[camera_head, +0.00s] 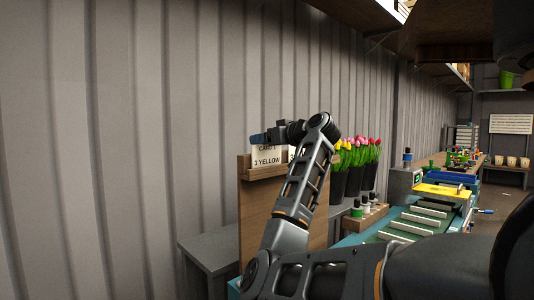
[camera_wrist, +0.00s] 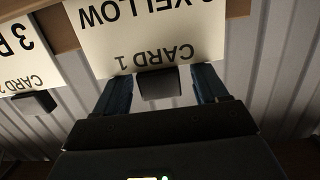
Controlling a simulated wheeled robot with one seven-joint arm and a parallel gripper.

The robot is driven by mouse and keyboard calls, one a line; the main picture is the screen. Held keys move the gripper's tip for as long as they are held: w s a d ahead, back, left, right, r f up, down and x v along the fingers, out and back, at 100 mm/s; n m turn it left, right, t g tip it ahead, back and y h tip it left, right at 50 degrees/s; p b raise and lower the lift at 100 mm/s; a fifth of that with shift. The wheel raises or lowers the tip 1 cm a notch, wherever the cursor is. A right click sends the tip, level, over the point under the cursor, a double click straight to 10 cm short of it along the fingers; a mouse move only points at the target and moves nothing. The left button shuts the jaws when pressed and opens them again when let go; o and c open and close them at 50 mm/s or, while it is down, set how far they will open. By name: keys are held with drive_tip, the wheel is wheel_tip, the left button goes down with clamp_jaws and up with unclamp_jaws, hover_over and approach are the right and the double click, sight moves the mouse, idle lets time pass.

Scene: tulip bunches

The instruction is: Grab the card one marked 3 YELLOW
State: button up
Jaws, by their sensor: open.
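The card marked CARD 1, 3 YELLOW (camera_head: 266,160) is white and stands upright in a wooden holder; my gripper partly covers its top. In the wrist view the same card (camera_wrist: 150,40) appears upside down, with a dark tab (camera_wrist: 160,84) at its top edge. My gripper (camera_head: 257,138) is at the card's top edge. In the wrist view my gripper (camera_wrist: 161,76) is open, with one blue-grey finger on each side of the tab. Whether the fingers touch the tab or card cannot be told.
A second card, CARD 2 (camera_wrist: 25,65), with its own dark tab, stands close beside it. The wooden board (camera_head: 255,215) carries the holder. Tulips in dark buckets (camera_head: 355,180) stand to the right. A corrugated wall (camera_head: 120,130) runs close behind.

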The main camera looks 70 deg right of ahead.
drive_tip(key=c, duration=1)
drive_tip(key=shift+c, duration=0.2)
